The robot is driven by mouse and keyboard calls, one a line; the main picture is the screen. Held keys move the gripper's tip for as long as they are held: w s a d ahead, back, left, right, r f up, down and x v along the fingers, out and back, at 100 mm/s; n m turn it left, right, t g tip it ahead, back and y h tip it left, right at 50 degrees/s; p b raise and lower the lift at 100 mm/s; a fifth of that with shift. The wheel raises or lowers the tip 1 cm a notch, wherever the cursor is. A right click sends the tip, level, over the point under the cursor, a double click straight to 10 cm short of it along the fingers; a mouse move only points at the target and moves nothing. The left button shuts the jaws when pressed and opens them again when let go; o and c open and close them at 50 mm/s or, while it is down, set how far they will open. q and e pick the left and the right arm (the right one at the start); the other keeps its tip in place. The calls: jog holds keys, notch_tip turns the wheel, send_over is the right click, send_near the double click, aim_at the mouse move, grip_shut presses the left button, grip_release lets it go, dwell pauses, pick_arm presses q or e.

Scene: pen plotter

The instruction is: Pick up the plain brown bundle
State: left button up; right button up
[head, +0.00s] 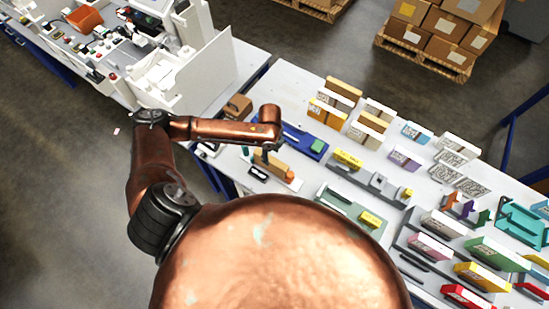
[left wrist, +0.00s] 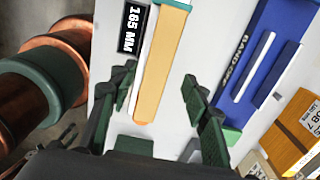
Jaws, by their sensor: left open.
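A long, plain tan-brown block (head: 277,167), which looks like the brown bundle, lies on a white board on the table. In the left wrist view the block (left wrist: 160,70) runs lengthwise between the fingers, with a teal part at its far end and an orange rounded near end. My left gripper (left wrist: 159,75) is open, one finger on each side of the block with visible gaps. In the head view my left gripper (head: 265,156) is just at the block, partly hidden by my forearm. I cannot tell its height above the board. My right gripper is not in view.
A brown labelled box (left wrist: 300,130) is at lower right. Several coloured packs and trays cover the table's right side. A white machine (head: 185,75) stands upper left.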

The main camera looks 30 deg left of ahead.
aim_at(271, 163)
pick_arm(q)
jog(key=shift+f, duration=0.5)
jog(key=shift+s+d+f, duration=0.1)
jog(key=shift+s+f, duration=0.05)
jog(key=shift+f, duration=0.65)
notch_tip(271, 163, down, 4)
jog(key=shift+s+f+p, duration=0.1)
jog(key=shift+f+p, duration=0.1)
jog(key=shift+p, duration=0.25)
jog(key=shift+f, duration=0.3)
grip_shut()
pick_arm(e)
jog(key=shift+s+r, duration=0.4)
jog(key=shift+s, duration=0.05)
